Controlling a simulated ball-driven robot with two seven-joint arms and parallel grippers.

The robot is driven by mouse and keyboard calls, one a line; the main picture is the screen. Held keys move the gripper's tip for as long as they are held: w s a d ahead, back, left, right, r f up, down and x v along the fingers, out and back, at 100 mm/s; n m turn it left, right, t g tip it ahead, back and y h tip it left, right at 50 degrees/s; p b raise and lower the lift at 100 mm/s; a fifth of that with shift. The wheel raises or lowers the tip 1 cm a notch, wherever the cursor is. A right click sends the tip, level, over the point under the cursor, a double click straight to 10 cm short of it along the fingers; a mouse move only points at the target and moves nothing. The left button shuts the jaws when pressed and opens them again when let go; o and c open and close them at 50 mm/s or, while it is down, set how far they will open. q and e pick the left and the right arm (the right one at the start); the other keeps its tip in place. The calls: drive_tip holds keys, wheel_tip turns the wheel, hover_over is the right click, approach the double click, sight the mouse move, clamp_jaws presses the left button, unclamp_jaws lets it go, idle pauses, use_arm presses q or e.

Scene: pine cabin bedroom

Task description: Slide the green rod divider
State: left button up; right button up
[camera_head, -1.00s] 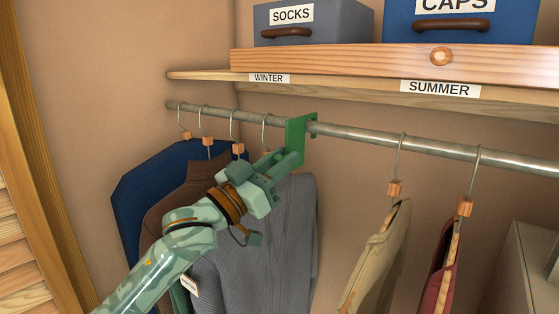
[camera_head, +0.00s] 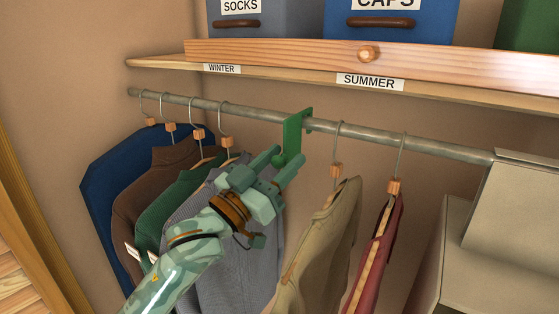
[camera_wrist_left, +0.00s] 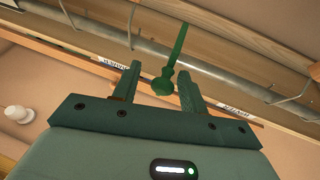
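The green rod divider (camera_head: 293,135) hangs on the metal rod, between the grey sweater's hanger and the tan garment's hanger, closer to the tan one. In the left wrist view its plate and round knob (camera_wrist_left: 163,84) show between and beyond my fingers. My left gripper (camera_head: 287,156) is just in front of and below the divider. Its two fingers (camera_wrist_left: 158,84) are apart, with the knob near the gap between the tips. I see no clear contact. My right gripper is in neither view.
The rod (camera_head: 430,148) carries dark winter clothes on the left, including the grey sweater (camera_head: 235,270), and a tan garment (camera_head: 320,240) and red garment (camera_head: 378,255) on the right. A shelf above has labels WINTER (camera_head: 222,69) and SUMMER (camera_head: 370,82). A pale cabinet (camera_head: 455,240) stands at right.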

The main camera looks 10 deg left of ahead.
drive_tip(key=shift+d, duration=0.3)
use_arm(q)
drive_tip(key=shift+s+a+f, duration=0.25)
drive_tip(key=b+v, duration=0.2)
drive_tip(key=v, duration=1.3)
drive_tip(key=shift+s+b, duration=0.35)
drive_tip(key=shift+s, duration=0.05)
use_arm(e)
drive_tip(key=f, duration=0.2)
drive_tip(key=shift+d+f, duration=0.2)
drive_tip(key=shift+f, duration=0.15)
use_arm(q)
drive_tip(key=shift+r, duration=0.15)
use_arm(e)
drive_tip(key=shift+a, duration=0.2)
